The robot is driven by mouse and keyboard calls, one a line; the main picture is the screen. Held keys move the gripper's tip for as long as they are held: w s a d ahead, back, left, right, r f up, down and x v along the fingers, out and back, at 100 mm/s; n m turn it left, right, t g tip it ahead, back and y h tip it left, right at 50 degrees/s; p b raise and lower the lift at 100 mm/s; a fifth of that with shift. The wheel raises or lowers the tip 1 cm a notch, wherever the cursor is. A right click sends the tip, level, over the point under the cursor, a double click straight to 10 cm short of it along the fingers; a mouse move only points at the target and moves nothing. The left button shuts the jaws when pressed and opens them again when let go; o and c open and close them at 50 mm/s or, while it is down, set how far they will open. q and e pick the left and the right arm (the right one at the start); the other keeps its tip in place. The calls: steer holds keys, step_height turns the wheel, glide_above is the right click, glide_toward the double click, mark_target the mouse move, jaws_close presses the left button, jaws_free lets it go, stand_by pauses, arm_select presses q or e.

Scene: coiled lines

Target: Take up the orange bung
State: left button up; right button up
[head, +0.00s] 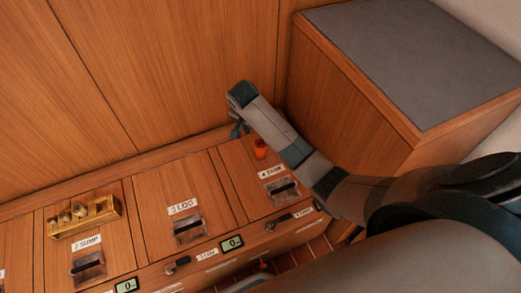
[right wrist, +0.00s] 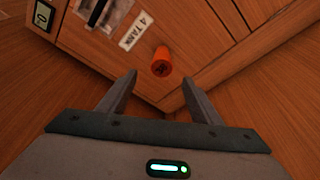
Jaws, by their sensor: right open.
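The orange bung (head: 260,148) stands on the wooden panel labelled "4 TANK", just behind that label. In the right wrist view the bung (right wrist: 162,62) is beyond the fingertips, roughly centred between them, and apart from them. My right gripper (head: 235,128) is at the end of my arm, above and to the left of the bung in the head view. In the right wrist view my right gripper (right wrist: 160,84) has its two fingers spread with nothing between them. My left gripper is not in view.
A wooden rack (head: 112,211) with several bungs sits on the panel left of "3 LOG" (head: 183,207). A wooden box with a grey top (head: 400,50) rises at the right. A wooden wall (head: 150,80) stands behind the panels. Digital displays (head: 232,243) line the front edge.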

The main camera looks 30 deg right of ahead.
mark_target(260, 144)
arm_select(q)
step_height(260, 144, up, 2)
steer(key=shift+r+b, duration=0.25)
steer(key=shift+b, duration=0.05)
arm_select(e)
steer(key=x, duration=0.5)
steer(key=shift+d+f, duration=0.15)
steer(key=shift+f, duration=0.25)
steer(key=shift+w, duration=0.1)
steer(key=shift+f, duration=0.3)
steer(key=shift+b+x, duration=0.55)
steer(key=shift+x, duration=1.75)
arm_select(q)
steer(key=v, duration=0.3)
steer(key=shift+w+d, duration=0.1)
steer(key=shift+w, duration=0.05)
arm_select(e)
steer(key=shift+w+r, duration=0.1)
steer(key=shift+w, duration=0.1)
steer(key=c, duration=1.2)
steer(key=shift+c, duration=0.2)
